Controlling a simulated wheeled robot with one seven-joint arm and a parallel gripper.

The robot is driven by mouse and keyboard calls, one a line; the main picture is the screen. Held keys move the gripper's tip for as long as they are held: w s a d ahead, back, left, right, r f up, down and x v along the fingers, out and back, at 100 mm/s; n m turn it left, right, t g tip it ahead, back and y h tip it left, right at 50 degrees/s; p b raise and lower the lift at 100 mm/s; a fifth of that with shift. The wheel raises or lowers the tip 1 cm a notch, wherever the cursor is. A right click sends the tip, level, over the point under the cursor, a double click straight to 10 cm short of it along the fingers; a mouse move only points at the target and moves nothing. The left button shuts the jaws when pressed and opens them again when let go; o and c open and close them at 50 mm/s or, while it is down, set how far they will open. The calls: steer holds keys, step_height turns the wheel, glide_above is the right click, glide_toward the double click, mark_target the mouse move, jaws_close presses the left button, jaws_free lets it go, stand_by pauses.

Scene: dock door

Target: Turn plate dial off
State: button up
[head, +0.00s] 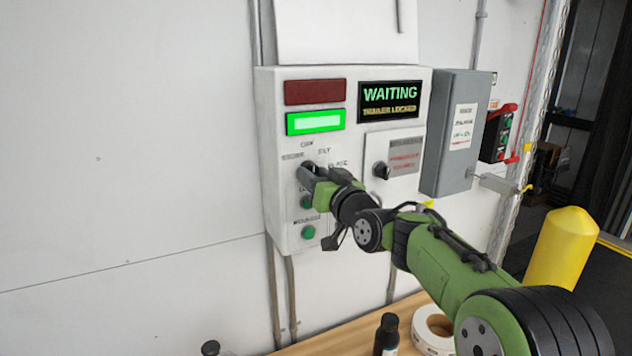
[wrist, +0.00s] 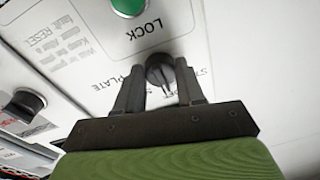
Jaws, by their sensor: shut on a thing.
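The plate dial (wrist: 160,72) is a round black knob on the white control box (head: 272,215). In the wrist view it sits between my two dark fingers, with printed words such as PLATE beside it. My gripper (wrist: 160,85) is shut on the dial. In the head view my gripper (head: 310,172) is at the left of the box front, and it hides most of the dial. The exact angle of the dial's pointer is hard to tell.
A lit green lamp (head: 315,122), a display reading WAITING (head: 390,100) and a second black knob (head: 381,171) are on the box. Green buttons (head: 308,232) lie below my gripper. A grey box (head: 455,130) stands right. A dark bottle (head: 386,335) and tape roll (head: 432,330) are below.

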stand_by(0.5)
steer(key=o, duration=1)
steer(key=shift+o, duration=0.2)
steer(key=r+b+v, duration=0.1)
steer(key=b+v, duration=0.4)
steer(key=v, duration=1)
steer(key=shift+s+f, duration=0.35)
steer(key=shift+f, duration=0.15)
steer(key=shift+d, duration=0.1)
steer(key=s+d+f+m+g+h, duration=0.1)
steer(key=s+f+g+h, duration=0.3)
steer(key=s+f, duration=0.7)
steer(key=s+d+f+m+g+h, duration=0.2)
steer(key=s+d+f+g+h, duration=0.2)
steer(key=s+f+g, duration=0.3)
steer(key=s+f, duration=0.4)
steer(key=s, duration=0.5)
steer(key=shift+s+f, duration=0.2)
steer(key=shift+f, duration=0.2)
